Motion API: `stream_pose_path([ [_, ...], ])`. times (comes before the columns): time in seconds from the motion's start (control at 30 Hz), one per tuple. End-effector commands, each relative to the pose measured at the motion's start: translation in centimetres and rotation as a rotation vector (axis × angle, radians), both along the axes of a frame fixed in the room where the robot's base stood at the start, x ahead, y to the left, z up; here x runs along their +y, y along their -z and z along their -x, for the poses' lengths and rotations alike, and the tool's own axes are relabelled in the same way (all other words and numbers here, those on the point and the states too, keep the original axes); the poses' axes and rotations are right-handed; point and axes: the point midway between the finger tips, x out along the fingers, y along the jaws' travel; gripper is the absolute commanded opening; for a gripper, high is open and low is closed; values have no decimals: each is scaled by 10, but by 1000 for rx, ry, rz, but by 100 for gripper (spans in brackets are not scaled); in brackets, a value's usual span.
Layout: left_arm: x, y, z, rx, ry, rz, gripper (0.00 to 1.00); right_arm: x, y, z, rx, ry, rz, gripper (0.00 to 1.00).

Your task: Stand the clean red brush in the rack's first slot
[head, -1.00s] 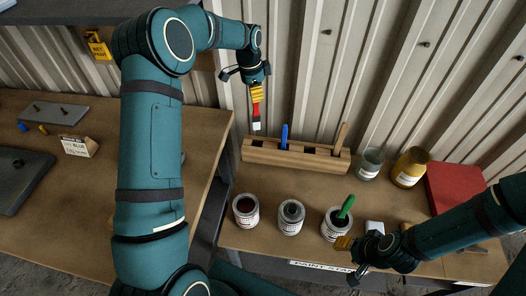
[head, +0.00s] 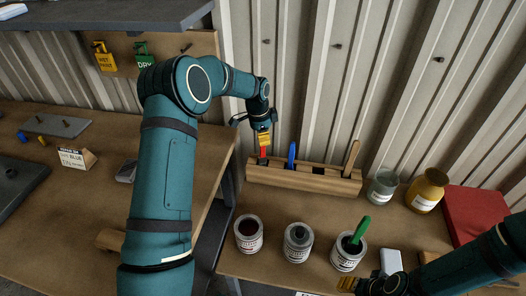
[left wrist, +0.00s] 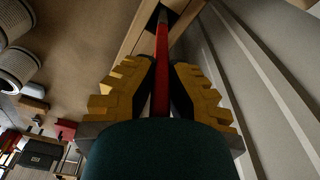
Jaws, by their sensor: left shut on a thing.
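My left gripper (head: 263,138) is shut on the red brush (head: 263,152), above the left end of the wooden rack (head: 300,178). The brush hangs roughly upright. Its lower end is out of sight at the rack's leftmost slot and appears to be inside it. In the left wrist view, the red handle (left wrist: 162,70) runs between the yellow fingertips (left wrist: 160,85) to a dark slot opening in the wood. The rack also holds a blue-handled brush (head: 292,155) and a wooden-handled one (head: 351,155). My right gripper (head: 347,284) is low at the right; its opening is unclear.
Several paint cans stand before the rack, including a left one (head: 249,234), a middle one (head: 298,242) and one with a green brush (head: 360,232). A glass jar (head: 382,188) and a yellow jar (head: 427,190) stand right of the rack. The corrugated wall (head: 310,80) is close behind.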

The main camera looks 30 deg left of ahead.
Motion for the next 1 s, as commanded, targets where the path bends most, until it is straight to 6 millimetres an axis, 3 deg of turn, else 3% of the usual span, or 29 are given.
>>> stream_pose_path([
  [0.4, 0, 41, 0, 0, 1, 0, 0, 0, 5, 2, 4, -3, -1, 47],
  [0.77, 0, 45, 0, -1, 1, -1, 0, 0, 7, 2, 5, -4, -1, 47],
  [0.8, 0, 44, 0, -1, 1, -1, 22, 0, 7, 2, 5, -4, -1, 47],
  [0.83, 0, 44, 0, -1, 1, -1, 33, 0, 7, 2, 5, -4, -1, 47],
  [1.0, 0, 44, 0, -1, 0, -1, 34, 0, 7, 2, 5, -4, -1, 47],
])
